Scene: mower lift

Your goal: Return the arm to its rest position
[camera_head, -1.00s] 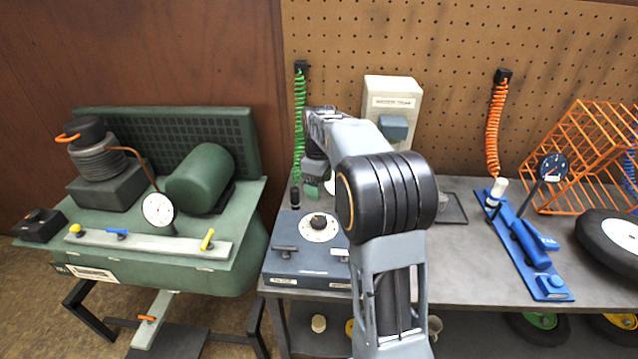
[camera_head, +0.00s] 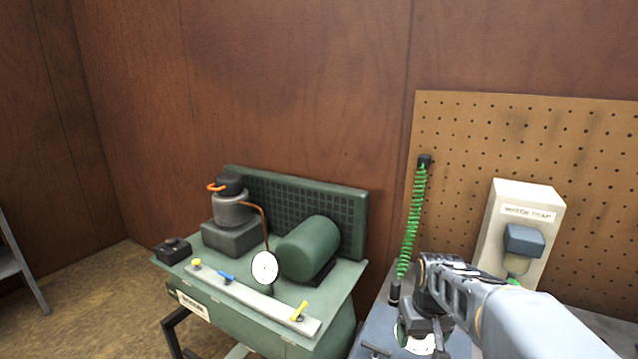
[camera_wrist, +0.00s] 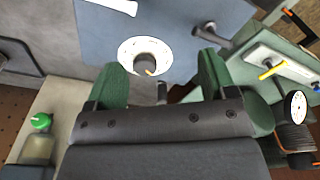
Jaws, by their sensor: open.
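My gripper (camera_wrist: 162,88) shows in the wrist view with its two green-padded fingers spread apart and nothing between them. Beyond the gap lies a blue-grey panel (camera_wrist: 95,45) with a round white dial and a dark knob (camera_wrist: 146,66). In the head view my gripper (camera_head: 425,345) hangs at the lower right, above the same panel (camera_head: 375,335), and partly hides its dial. My arm reaches in from the lower right corner. I cannot tell the exact height of the fingers above the panel.
A green compressor (camera_head: 315,245) on a stand is left of my arm. A white labelled box (camera_head: 495,220) stands close behind my arm, before the pegboard (camera_head: 590,180). A green coiled hose (camera_head: 415,220) hangs beside my wrist. The floor (camera_head: 105,290) at left is open.

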